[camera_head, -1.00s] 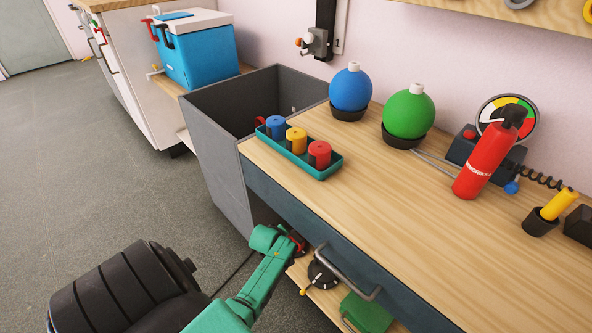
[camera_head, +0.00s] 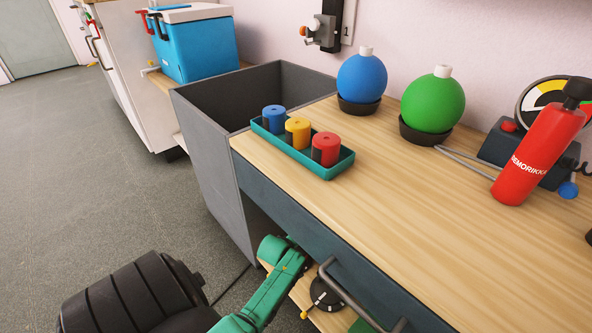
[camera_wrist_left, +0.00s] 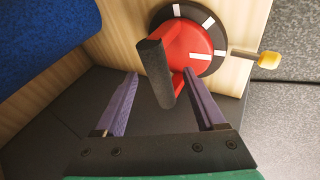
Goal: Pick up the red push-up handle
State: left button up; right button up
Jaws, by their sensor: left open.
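The red push-up handle (camera_wrist_left: 198,47) shows in the left wrist view, with a red base and a dark grip bar pointing toward the camera. It stands at a black disc (camera_wrist_left: 219,60) with white marks. My left gripper (camera_wrist_left: 160,74) is open, its two purple fingers on either side of the dark bar. I cannot tell whether they touch it. In the head view the gripper and handle are hidden by my green left arm and the table edge; the black disc (camera_head: 324,295) shows partly on the lower shelf. My right gripper is not in view.
The tabletop (camera_head: 390,215) overhangs the lower shelf, with a metal drawer handle (camera_head: 350,298) at its front. A grey bin (camera_head: 215,165) stands at its left end. A yellow knob (camera_wrist_left: 268,60) sticks out beside the disc. A blue surface (camera_wrist_left: 45,35) is close at upper left.

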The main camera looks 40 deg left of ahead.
pick_arm(q)
grip_shut()
jog(key=shift+s, duration=0.1)
dwell(1.2)
jog(key=shift+r, duration=0.15)
